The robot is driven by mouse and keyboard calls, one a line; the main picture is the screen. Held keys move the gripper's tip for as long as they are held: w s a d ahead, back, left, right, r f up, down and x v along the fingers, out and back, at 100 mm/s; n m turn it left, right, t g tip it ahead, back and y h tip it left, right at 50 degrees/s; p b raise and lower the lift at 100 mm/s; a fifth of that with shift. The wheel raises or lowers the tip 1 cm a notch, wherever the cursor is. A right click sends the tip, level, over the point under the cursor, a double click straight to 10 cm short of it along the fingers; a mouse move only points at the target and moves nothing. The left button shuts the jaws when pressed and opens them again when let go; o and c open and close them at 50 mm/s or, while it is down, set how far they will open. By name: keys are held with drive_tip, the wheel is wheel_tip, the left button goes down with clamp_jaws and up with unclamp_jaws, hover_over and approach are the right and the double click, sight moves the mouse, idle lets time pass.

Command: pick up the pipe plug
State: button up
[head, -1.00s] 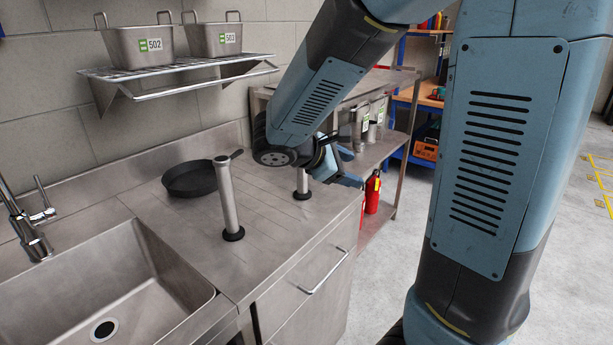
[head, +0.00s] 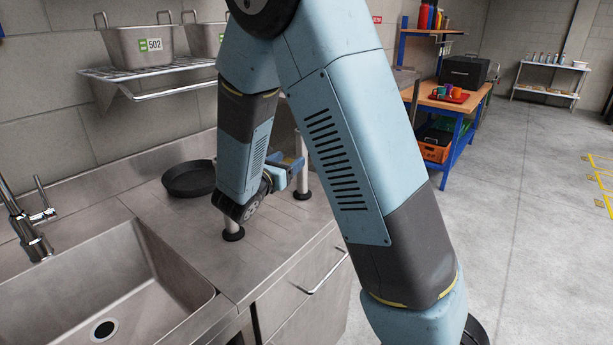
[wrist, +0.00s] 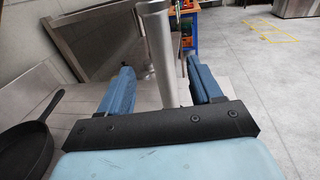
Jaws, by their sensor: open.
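Two upright steel pipes with black round feet stand on the steel counter. The far pipe (head: 303,176) is beside my gripper (head: 288,168) in the head view. The near pipe is mostly hidden behind my arm; its black foot (head: 233,233) shows. In the wrist view, my gripper (wrist: 162,88) is open, with one blue finger on each side of a steel pipe (wrist: 158,45). This seems to be the far pipe. Its lower end is hidden by the gripper body, and I cannot tell whether a finger touches it. I cannot tell which pipe is the pipe plug.
A black pan (head: 188,179) sits on the counter, left of my arm; it also shows in the wrist view (wrist: 25,148). A sink (head: 100,290) with a tap (head: 30,240) is at left. A wall shelf (head: 150,75) holds metal bins. Open floor lies right.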

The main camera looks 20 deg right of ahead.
sight(299, 152)
drive_tip(key=shift+x, duration=4.25)
drive_tip(key=shift+c, duration=0.2)
clamp_jaws()
